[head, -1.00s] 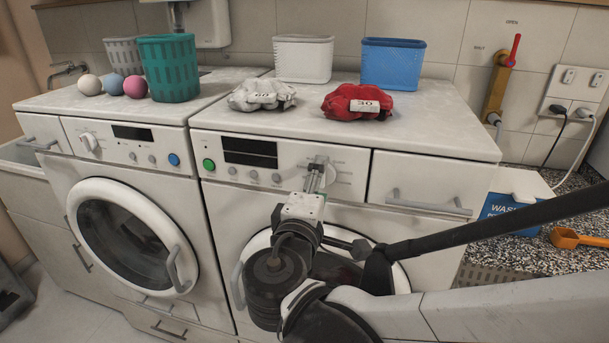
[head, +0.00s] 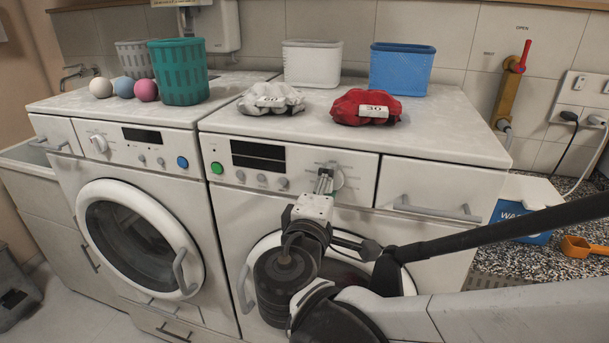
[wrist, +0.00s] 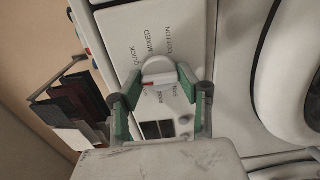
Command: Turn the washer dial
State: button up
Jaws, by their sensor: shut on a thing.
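The washer dial is a round white knob with a raised grip bar and a small red mark. It sits on the right washer's front panel, and its edge shows in the head view (head: 338,180). In the wrist view the dial (wrist: 156,66) lies between the green-padded fingers of my gripper (wrist: 155,90), which is shut on its grip bar. Labels QUICK, MIXED and COTTON show above the dial; other labels are partly hidden. In the head view my gripper (head: 323,184) covers the dial's left part. The right washer (head: 228,250) has a green button (head: 217,168) and dark display.
A left washer (head: 62,190) stands alongside. On top are a green basket (head: 180,75), white basket (head: 311,62), blue basket (head: 401,70), grey cloth (head: 270,99), red cloth (head: 350,108) and several balls. A drawer handle (head: 440,210) juts out right of the dial.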

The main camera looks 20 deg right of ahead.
jog(key=shift+n, duration=0.3)
jog(key=shift+n+p, duration=0.35)
jog(key=shift+n, duration=3.15)
jog(key=o, duration=1.2)
jog(key=shift+c, duration=0.2)
jog(key=v, duration=1.2)
